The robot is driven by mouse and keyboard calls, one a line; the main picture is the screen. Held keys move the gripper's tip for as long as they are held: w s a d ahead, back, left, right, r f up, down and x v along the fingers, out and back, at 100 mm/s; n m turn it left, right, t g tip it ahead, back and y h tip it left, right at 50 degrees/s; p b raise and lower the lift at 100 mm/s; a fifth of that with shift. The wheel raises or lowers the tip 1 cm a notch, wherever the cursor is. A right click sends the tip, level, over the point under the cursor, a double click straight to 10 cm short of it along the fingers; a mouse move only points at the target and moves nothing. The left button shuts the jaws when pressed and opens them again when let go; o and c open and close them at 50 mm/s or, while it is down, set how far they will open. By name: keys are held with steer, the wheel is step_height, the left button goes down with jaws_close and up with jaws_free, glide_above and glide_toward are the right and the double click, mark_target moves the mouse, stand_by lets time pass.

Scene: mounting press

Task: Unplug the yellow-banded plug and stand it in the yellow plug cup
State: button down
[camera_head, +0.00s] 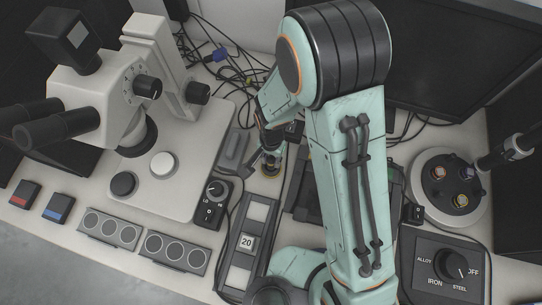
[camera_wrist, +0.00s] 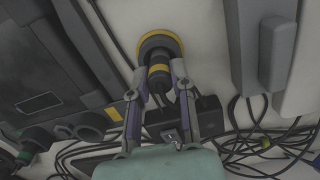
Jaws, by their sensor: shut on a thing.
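The yellow-banded plug (camera_wrist: 160,70) is dark with a yellow band and sits between my fingers in the wrist view. My gripper (camera_wrist: 168,75) is shut on it, one finger on each side. The yellow plug cup (camera_wrist: 160,36), a round cup with a yellow rim, is right at the plug's far end. The plug lines up with the cup's mouth; I cannot tell how deep it sits or whether it touches. In the head view my gripper (camera_head: 270,144) points down over the cup (camera_head: 269,171), and my arm hides part of this spot.
A microscope (camera_head: 110,95) stands at the left, and a small knob box (camera_head: 213,198) is close to the cup. Loose black cables (camera_head: 235,68) with a blue plug (camera_head: 220,56) lie behind. A black block (camera_wrist: 207,116) shows behind my fingers.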

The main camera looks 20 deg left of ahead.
steer(key=shift+f, duration=0.25)
steer(key=shift+c, duration=1.6)
jaws_free()
step_height(320, 180, up, 8)
steer(key=shift+f, duration=0.25)
